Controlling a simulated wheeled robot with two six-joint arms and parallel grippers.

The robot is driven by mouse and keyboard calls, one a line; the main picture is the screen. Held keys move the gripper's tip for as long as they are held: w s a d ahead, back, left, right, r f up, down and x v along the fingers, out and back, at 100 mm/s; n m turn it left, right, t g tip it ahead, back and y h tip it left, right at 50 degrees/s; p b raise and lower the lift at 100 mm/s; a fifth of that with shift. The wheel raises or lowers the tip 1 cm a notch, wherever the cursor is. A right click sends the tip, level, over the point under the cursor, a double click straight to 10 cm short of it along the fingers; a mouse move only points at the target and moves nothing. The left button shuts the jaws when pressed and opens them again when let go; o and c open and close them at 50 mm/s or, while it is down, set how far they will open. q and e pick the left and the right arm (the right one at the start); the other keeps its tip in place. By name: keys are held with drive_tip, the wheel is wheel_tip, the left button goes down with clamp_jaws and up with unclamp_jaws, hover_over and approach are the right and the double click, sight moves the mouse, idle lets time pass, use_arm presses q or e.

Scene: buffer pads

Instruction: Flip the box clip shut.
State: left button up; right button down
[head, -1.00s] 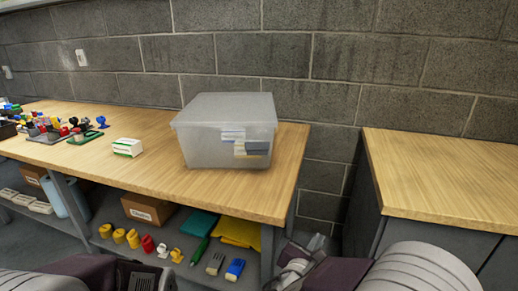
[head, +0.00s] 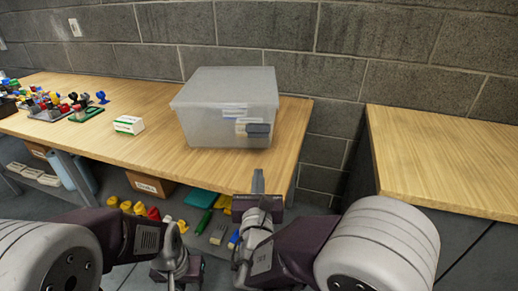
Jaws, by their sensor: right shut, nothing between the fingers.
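The translucent plastic box (head: 205,125) stands upright on the wooden table with its lid on. Pale and dark flat items show through its front right side; I cannot make out the clip clearly. My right gripper (head: 258,182) is in front of the table edge, below and right of the box, shut and empty, apart from the box. My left gripper (head: 170,240) is lower, in front of the shelf, and its fingers are too hard to make out to tell open from shut.
A small white and green box (head: 128,125) lies left of the plastic box. Stamps and colourful items (head: 60,105) stand farther left. A second wooden counter (head: 445,165) is on the right, across a gap. The shelf below holds a cardboard box (head: 150,186) and several coloured items.

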sight(258, 130)
drive_tip(key=w, duration=0.4)
drive_tip(key=w+b, duration=0.1)
drive_tip(key=w, duration=0.2)
drive_tip(key=shift+w+d+f, duration=0.15)
drive_tip(key=shift+w+d, duration=0.05)
drive_tip(key=shift+w, duration=0.15)
drive_tip(key=r, duration=0.3)
drive_tip(key=shift+w+a, duration=0.1)
drive_tip(key=shift+w, duration=0.1)
drive_tip(key=shift+w+r+p, duration=0.15)
drive_tip(key=shift+r+p, duration=0.15)
drive_tip(key=shift+r, duration=0.2)
